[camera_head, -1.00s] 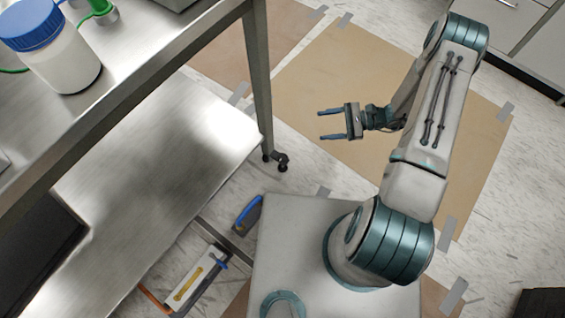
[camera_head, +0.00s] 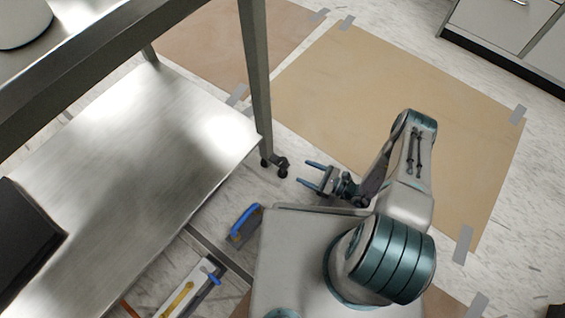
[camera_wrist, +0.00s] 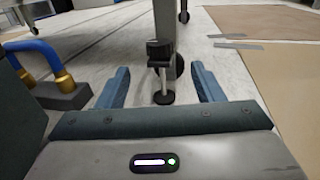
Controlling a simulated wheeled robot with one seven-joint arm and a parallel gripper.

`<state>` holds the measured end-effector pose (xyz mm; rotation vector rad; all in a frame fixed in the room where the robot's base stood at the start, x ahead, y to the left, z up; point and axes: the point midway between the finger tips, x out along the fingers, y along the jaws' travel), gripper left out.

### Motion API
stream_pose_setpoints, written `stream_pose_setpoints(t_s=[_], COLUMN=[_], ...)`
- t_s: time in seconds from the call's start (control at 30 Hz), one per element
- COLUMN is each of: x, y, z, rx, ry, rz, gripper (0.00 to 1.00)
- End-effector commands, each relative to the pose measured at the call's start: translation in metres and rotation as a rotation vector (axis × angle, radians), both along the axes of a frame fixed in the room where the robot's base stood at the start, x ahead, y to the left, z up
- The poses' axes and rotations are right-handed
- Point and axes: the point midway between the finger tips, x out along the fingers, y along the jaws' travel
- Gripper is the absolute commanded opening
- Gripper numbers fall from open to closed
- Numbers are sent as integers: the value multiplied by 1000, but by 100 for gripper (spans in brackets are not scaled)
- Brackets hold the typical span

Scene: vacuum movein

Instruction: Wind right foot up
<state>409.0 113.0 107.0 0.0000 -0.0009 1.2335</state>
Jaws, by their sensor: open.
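The right foot (camera_head: 282,168) is a small dark levelling foot beside the base of the steel table's near leg (camera_head: 257,85). In the wrist view the foot (camera_wrist: 162,72) shows a black knob on top, a thin bright stem and a round black pad at the floor. My gripper (camera_head: 303,173) is open and empty, low near the floor, just right of the foot, with its fingers pointing at it. In the wrist view the foot appears between the two blue fingers of my gripper (camera_wrist: 160,85), farther out than their tips; no contact shows.
A pale device with a yellow handle (camera_head: 180,296) lies farther left. The table's lower shelf (camera_head: 130,170) is at left. Taped brown sheets (camera_head: 390,90) cover open floor at right.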

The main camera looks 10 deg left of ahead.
Motion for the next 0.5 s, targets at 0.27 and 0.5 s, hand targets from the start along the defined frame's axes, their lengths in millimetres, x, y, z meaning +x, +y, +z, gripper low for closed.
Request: stream_pose_setpoints(t_s=[0.27, 0.5], x=[20, 31], y=[58, 90], z=[-3, -2], rx=[0, 0], ry=[0, 0], rz=[5, 3], gripper=[61, 61])
